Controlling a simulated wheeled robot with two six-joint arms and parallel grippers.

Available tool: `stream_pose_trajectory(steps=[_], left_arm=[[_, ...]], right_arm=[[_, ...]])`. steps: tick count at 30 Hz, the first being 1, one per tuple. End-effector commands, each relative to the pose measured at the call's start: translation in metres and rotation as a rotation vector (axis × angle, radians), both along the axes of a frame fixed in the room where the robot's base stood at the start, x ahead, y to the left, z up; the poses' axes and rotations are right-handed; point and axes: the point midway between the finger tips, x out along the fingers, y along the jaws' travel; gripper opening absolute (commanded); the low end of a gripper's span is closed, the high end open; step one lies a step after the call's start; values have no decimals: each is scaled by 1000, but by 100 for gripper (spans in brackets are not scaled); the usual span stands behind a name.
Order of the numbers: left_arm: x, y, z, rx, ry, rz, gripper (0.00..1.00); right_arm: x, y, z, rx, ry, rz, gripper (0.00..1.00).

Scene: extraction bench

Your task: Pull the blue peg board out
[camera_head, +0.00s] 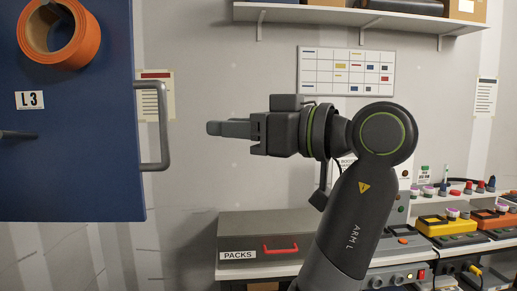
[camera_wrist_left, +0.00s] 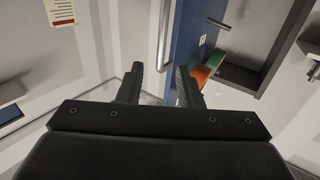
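The blue peg board (camera_head: 80,150) fills the left of the head view, with a label "L3" and a grey D-shaped handle (camera_head: 163,125) on its right edge. My left gripper (camera_head: 212,128) points left at the handle's height, a clear gap to its right. In the left wrist view my left gripper (camera_wrist_left: 160,72) has its two fingers apart with nothing between them. The handle (camera_wrist_left: 164,35) shows beyond the gap between the fingertips, beside the board (camera_wrist_left: 185,40). My right gripper is in neither view.
An orange tape roll (camera_head: 82,40) hangs on the board. A grey "PACKS" box (camera_head: 240,230) sits on the bench below, with yellow and orange devices (camera_head: 445,224) at right. A shelf (camera_head: 350,17) is above. The space between gripper and handle looks clear.

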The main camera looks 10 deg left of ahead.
Motion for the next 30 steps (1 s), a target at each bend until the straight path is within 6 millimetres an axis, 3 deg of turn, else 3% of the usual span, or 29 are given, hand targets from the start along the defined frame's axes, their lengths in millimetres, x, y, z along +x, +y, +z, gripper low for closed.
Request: stream_pose_trajectory(steps=[1,9,23,26,29,30], left_arm=[[-4,-13,-5,4,-1,-4,32],[-9,-33,-2,2,-1,-1,32],[-10,-37,-1,1,3,-1,32],[3,-35,-7,22,36,-10,32],[40,-29,-29,78,131,-43,32],[60,-26,-43,108,183,-65,32]], right_arm=[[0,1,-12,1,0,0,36],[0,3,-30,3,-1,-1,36],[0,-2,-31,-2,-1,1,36],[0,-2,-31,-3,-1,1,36],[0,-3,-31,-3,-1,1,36],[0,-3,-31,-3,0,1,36]])
